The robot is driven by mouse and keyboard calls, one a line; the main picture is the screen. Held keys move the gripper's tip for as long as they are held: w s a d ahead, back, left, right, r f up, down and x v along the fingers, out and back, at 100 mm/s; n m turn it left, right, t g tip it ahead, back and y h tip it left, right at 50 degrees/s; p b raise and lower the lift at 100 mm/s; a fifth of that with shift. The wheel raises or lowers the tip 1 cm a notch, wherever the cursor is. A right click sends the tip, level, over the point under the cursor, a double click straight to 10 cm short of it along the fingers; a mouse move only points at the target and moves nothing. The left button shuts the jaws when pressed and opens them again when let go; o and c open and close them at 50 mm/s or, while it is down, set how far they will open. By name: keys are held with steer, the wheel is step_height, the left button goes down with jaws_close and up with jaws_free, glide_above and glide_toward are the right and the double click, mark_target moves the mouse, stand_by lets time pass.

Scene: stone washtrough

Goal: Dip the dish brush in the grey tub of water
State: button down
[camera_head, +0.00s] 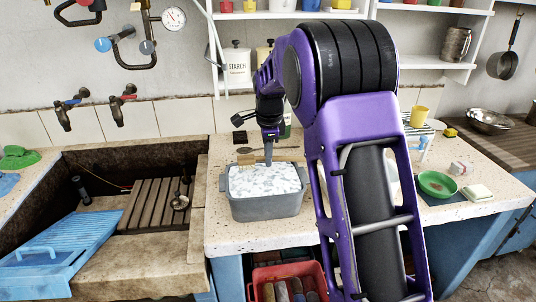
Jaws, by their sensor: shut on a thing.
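The grey tub (267,208) stands on the speckled counter, left of my arm, full of water with whitish foam or glare on top. My gripper (270,138) points down above the tub's back edge. It is shut on the dish brush (268,154), a small tan, wooden-looking thing that shows just below the fingers, by the tub's back rim. The brush is small in view, and I cannot tell whether its bristles touch the water.
A stone trough (165,255) with a slatted board (158,203) and a blue washboard (62,252) lies left. A green bowl (437,184) and a yellow cup (418,116) stand right of my arm. A red crate (289,274) sits below the counter.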

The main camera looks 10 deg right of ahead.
step_height(320, 180, down, 7)
steer(key=b, duration=0.3)
steer(key=shift+r+b, duration=0.15)
steer(key=shift+b, duration=0.15)
steer(key=shift+s, duration=0.1)
stand_by(0.6)
stand_by(0.5)
steer(key=shift+r+p, duration=2.6)
steer(key=shift+r, duration=0.65)
